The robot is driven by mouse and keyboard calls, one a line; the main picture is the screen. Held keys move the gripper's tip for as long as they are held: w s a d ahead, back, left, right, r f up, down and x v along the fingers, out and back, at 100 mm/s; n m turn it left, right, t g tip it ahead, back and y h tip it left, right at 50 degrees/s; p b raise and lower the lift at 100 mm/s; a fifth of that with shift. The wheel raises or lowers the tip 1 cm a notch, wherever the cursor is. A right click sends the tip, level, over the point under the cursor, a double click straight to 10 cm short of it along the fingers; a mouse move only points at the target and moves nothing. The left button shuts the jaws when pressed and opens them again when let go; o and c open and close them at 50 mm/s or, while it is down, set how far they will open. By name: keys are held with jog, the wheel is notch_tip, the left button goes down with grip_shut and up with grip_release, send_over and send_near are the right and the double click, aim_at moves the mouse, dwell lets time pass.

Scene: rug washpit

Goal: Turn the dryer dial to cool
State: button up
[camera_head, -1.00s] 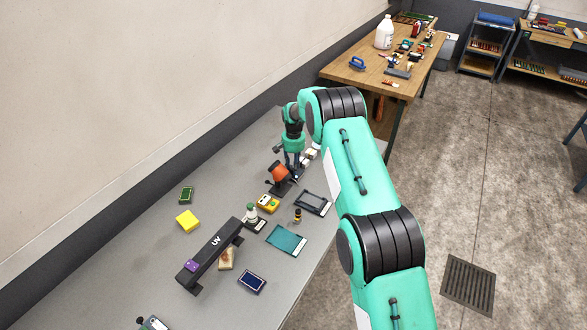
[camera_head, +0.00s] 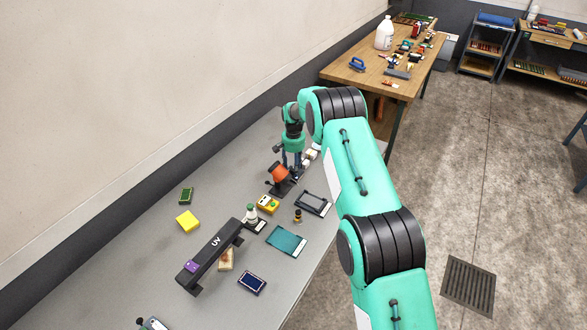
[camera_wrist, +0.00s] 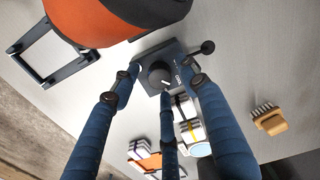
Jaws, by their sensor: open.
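The dryer (camera_head: 278,173) is an orange drum-shaped body on a dark base on the grey bench. In the wrist view the dryer's orange body (camera_wrist: 120,18) fills the top left. Its dial (camera_wrist: 160,76) is a round black knob with a pale pointer mark on the dark base. White lettering beside the dial is too small to read surely. My gripper (camera_head: 294,160) points down just behind the dryer. In the wrist view my gripper (camera_wrist: 163,80) has its blue fingers apart around the dial. I cannot tell whether they touch it.
A wooden brush (camera_wrist: 270,119) and white blocks (camera_wrist: 192,130) lie close to my fingers. A black frame (camera_wrist: 52,55) stands by the dryer. In the head view a yellow box (camera_head: 268,204), a black tray (camera_head: 312,204) and a UV lamp bar (camera_head: 212,255) stand nearer.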

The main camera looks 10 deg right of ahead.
notch_tip(320, 180, up, 12)
jog(key=shift+f, duration=0.25)
dwell(0.3)
dwell(0.3)
notch_tip(320, 180, up, 19)
jog(key=n+t+b, duration=0.1)
send_over(293, 169)
jog(key=s, duration=1)
jog(key=s+a+r+n+t+b, duration=0.1)
jog(key=s+r, duration=0.5)
jog(key=s, duration=0.2)
jog(key=s+r+t, duration=0.1)
jog(key=s+r, duration=0.4)
jog(key=s, duration=0.3)
jog(key=s+a+r+n+t+b, duration=0.1)
jog(key=s+r, duration=0.1)
jog(key=s, duration=0.8)
jog(key=s+r+n+b, duration=0.1)
jog(key=s+r, duration=0.1)
jog(key=s, duration=0.7)
jog(key=s+f, duration=0.3)
jog(key=s, duration=0.6)
jog(key=s+f+n+t+b, duration=0.1)
jog(key=s+f, duration=0.2)
jog(key=s, duration=0.6)
jog(key=shift+a+t, duration=0.2)
jog(key=shift+t, duration=0.1)
